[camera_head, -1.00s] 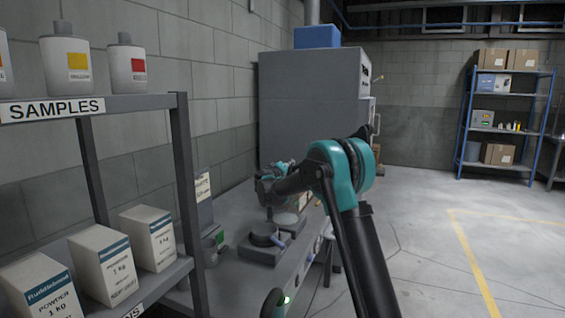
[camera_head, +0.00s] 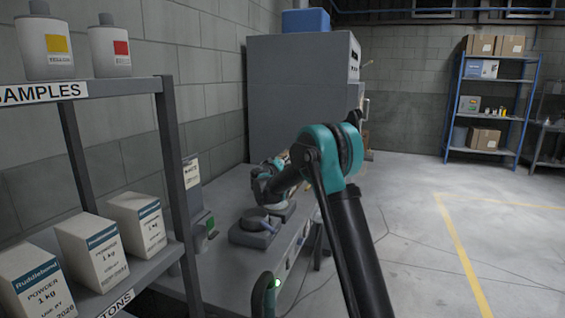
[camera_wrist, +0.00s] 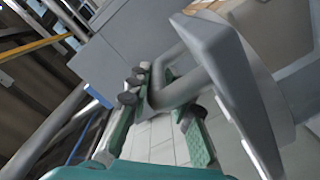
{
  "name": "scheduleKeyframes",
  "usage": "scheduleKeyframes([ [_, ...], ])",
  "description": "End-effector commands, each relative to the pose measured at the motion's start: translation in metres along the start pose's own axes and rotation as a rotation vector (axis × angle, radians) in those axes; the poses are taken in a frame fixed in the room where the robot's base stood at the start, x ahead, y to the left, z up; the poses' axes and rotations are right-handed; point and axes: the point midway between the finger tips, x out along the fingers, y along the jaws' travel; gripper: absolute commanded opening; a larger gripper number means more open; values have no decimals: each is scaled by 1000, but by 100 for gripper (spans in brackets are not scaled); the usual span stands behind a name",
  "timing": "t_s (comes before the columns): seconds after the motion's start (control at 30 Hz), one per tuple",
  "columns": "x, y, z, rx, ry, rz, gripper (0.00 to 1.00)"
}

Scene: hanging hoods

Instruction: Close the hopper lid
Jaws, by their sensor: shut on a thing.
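In the wrist view, my gripper (camera_wrist: 160,100) has its green fingers on either side of a bent grey bar-like handle (camera_wrist: 188,72) and is closed on it. The handle joins a broad light-grey panel (camera_wrist: 240,85) at the right, which may be the hopper lid; I cannot tell for sure. The panel looks tilted in this view. In the head view, my arm reaches over the grey bench, and its end is near the far part of the bench. There my own arm hides the handle and the fingertips, and no hopper can be made out.
A grey bench (camera_head: 222,188) carries a small round grey device (camera_head: 256,222). A large grey cabinet (camera_head: 300,95) with a blue box (camera_head: 309,21) stands behind. A samples shelf (camera_head: 120,92) is close at left. A blue rack (camera_head: 487,105) stands far right; the right floor is clear.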

Motion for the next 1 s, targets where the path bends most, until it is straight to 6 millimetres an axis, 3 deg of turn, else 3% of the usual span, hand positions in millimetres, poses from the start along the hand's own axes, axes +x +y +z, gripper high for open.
scheduleKeyframes([
  [0.03, 0, 5, 9, 2, -15, 10, 0],
  [0.17, 0, 5, 9, 3, -16, 9, 0],
  [0.2, 0, 5, 10, 3, -16, 9, 22],
  [0.33, 1, 5, 9, 3, -16, 10, 36],
  [0.67, -3, 3, 6, 2, -11, 7, 36],
  [0.77, -13, 2, 5, 2, -10, 5, 36],
  [1.0, -60, 2, 5, 2, -9, 4, 36],
])
